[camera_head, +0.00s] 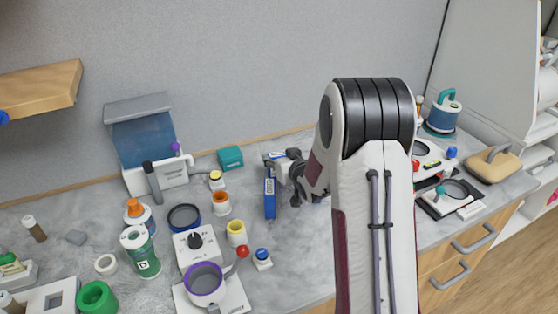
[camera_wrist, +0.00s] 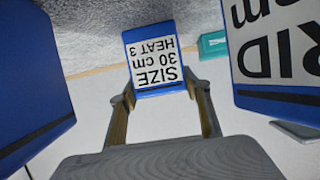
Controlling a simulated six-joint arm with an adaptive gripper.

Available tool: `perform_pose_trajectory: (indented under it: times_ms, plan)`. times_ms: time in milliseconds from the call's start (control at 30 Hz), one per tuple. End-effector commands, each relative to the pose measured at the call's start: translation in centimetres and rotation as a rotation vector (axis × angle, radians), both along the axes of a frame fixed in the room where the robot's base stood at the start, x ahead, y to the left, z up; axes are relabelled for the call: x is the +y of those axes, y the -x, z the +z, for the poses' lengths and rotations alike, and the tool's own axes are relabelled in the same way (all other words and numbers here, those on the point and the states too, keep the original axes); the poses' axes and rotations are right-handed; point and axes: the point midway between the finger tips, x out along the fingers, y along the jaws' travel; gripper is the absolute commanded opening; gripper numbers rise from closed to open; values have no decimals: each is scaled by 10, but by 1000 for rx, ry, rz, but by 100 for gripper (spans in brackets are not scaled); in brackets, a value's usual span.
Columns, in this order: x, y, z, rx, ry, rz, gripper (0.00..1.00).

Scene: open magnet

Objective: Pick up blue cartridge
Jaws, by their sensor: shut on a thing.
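The blue cartridge (camera_wrist: 152,42) has a white label with upside-down black print in the wrist view. It sits between the two fingers of my gripper (camera_wrist: 160,97), which are shut on its near end. In the head view, the cartridge (camera_head: 270,200) shows as a narrow upright blue piece over the middle of the counter. My gripper (camera_head: 277,170) is beside its upper part, partly hidden by my own arm. Whether the lower end touches the counter cannot be told.
On the counter (camera_head: 300,262), a teal box (camera_head: 230,157) stands behind left, with an orange cup (camera_head: 221,203) and a yellow cup (camera_head: 237,233) left of the cartridge. A purple-rimmed pot (camera_head: 206,284) is front left. A large blue labelled body (camera_wrist: 275,45) fills the wrist view's right.

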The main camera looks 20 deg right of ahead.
Motion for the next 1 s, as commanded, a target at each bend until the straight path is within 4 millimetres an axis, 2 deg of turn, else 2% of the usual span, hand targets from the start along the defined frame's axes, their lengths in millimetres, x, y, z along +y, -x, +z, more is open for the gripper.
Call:
perform_pose_trajectory:
  times_ms: [267,800,1000]
  plan:
    - [0,-1,15,-3,2,1,25]
    - [0,-1,81,-5,2,2,25]
    - [0,-1,97,-4,0,1,25]
